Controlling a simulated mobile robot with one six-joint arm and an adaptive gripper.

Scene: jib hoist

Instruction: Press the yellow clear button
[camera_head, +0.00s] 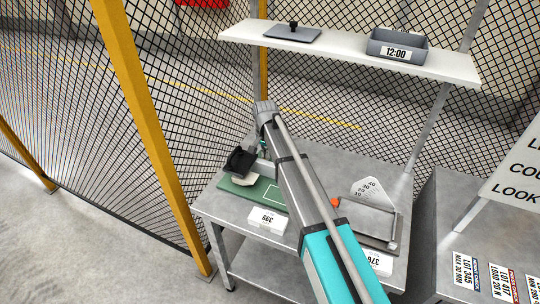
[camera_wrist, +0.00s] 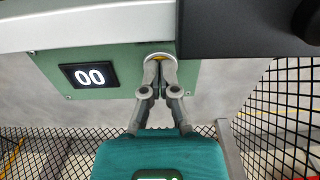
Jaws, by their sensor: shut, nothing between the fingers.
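A black display (camera_wrist: 89,76) to the left on the panel reads 00. In the head view, the green device (camera_head: 240,190) lies on the table, partly behind my arm; the button cannot be made out there.
A dark block (camera_wrist: 240,25) overhangs the panel's right side in the wrist view. The grey table (camera_head: 225,208) also holds a white label block (camera_head: 267,220) and a dial device (camera_head: 370,200). A shelf (camera_head: 350,52) stands above, with mesh fencing behind.

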